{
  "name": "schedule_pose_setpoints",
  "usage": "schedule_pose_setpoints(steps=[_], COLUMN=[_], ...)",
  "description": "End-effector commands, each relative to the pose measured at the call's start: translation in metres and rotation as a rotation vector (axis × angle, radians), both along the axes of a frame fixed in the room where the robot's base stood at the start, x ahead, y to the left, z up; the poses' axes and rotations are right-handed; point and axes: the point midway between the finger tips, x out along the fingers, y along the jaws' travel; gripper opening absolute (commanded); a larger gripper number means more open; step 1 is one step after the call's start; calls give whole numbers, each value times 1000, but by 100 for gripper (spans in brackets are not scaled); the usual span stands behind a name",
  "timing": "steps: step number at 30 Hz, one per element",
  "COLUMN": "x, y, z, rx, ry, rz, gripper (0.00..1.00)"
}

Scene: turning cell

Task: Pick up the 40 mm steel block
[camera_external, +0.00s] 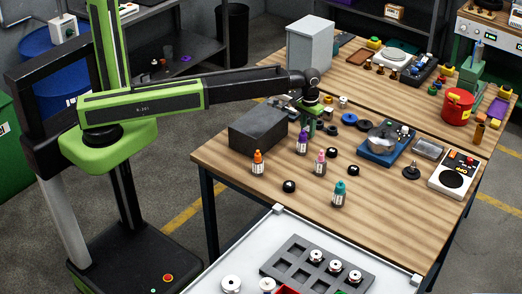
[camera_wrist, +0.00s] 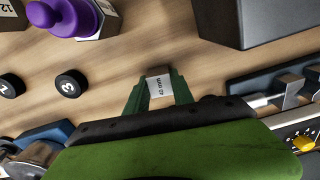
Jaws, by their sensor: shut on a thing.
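My gripper (camera_external: 309,127) is low over the wooden table, to the right of a large dark grey block. In the wrist view, my gripper's green fingers (camera_wrist: 158,90) are shut on a small steel block (camera_wrist: 158,86) with a pale top face and dark lettering that reads upside down, apparently a 40 mm mark. The block sits between the fingertips.
The large dark block (camera_external: 258,129) stands left of my gripper. A purple bottle (camera_external: 302,142), an orange bottle (camera_external: 258,163) and a pink-capped bottle (camera_external: 320,162) stand in front. A blue-based device (camera_external: 377,151) is to the right. The front right tabletop (camera_external: 390,205) is clear.

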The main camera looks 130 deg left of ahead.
Motion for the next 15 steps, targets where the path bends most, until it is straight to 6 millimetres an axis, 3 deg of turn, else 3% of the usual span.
schedule_pose_setpoints(steps=[8, 15], x=[0, 0], y=[0, 0], z=[2, 32], rx=[0, 0], ry=[0, 0], rz=[0, 0], gripper=[0, 0])
